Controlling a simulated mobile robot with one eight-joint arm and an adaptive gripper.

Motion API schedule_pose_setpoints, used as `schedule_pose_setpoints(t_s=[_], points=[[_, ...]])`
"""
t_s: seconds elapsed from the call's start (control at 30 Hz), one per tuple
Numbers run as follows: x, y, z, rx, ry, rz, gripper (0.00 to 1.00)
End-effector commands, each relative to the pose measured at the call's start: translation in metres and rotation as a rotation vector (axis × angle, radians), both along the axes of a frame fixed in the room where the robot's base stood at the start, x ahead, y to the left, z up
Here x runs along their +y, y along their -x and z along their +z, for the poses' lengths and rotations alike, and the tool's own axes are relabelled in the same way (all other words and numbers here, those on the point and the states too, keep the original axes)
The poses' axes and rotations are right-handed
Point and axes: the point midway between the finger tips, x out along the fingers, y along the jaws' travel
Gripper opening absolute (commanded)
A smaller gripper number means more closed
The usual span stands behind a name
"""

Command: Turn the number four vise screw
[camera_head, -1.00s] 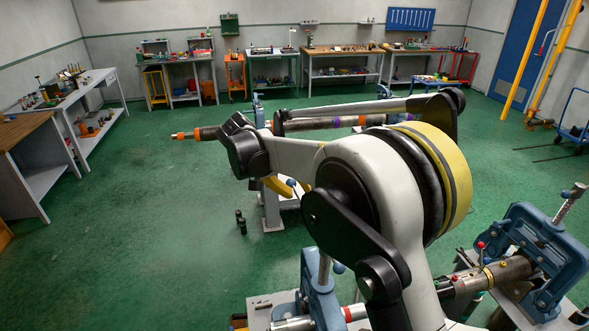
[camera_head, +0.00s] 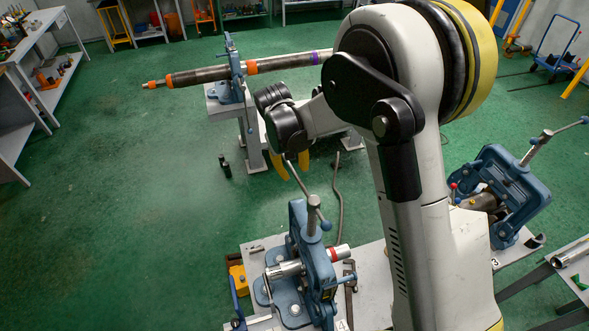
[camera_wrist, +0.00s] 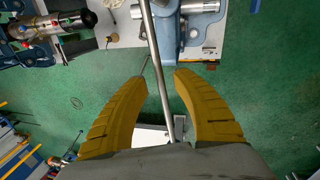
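The number four vise (camera_head: 299,244) is the blue vise on the near bench, with a "4" on the bench's front edge in the head view. Its upright screw carries a slanted metal handle bar (camera_head: 318,214) with a ball at its lower right end. My gripper (camera_head: 291,170) has two yellow fingers, pointing down around the bar's upper left end. In the wrist view the bar (camera_wrist: 156,60) runs between my gripper's fingertips (camera_wrist: 161,76), with gaps at both sides. The gripper is open. The vise body (camera_wrist: 169,28) lies beyond the tips there, partly cut off.
A metal pipe with a red band (camera_head: 340,252) sits in this vise. A second blue vise (camera_head: 505,190), beside a "3", stands on the right. Behind, another vise (camera_head: 232,72) holds a long pipe with orange bands (camera_head: 200,75). Green floor is clear at left.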

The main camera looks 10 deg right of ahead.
Motion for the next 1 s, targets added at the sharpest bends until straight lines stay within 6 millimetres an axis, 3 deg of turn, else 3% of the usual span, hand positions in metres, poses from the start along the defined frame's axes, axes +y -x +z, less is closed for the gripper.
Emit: schedule_pose_setpoints(t_s=[0.4,0.43,0.53,1.0], points=[[-0.002,0.000,-0.012,0.000,0.001,0.000,0.33],[-0.002,0.000,-0.012,0.000,0.001,0.000,0.29],[-0.002,-0.001,-0.012,0.000,0.001,0.000,0.00],[-0.006,-0.001,-0.015,0.001,0.000,-0.026,0.00]])
